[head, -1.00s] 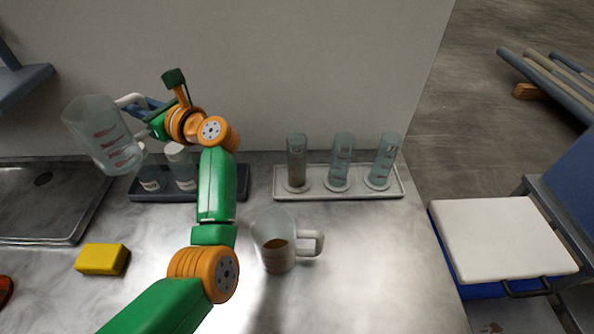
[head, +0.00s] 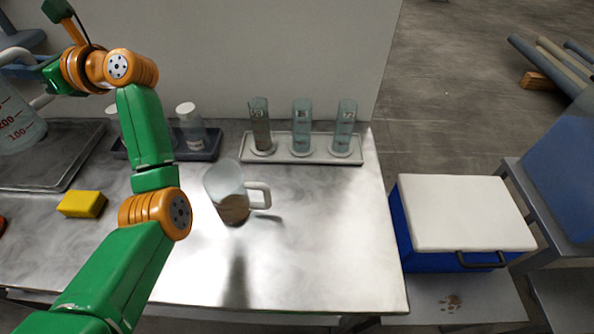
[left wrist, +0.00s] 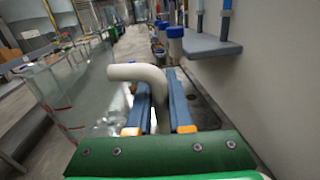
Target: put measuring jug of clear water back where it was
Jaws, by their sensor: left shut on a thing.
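My left gripper (head: 28,66) is shut on the handle of the clear measuring jug (head: 18,122), which has red marks and is cut off by the left edge of the head view. The jug appears raised over the grey tray or basin. In the left wrist view the two blue fingers (left wrist: 160,104) close on the pale handle (left wrist: 138,73), and the clear wall of the jug (left wrist: 62,90) shows at left. The water level is hard to make out. A second jug (head: 231,198) with brown liquid stands on the bench. My right gripper is not in view.
The grey tray or basin (head: 80,152) lies at the left of the bench. A yellow sponge (head: 81,204), a dark rack (head: 208,146) with bottles, and a pale rack (head: 280,157) with three cylinders stand nearby. The bench's right front is clear. A white-lidded blue cooler (head: 466,213) stands beyond.

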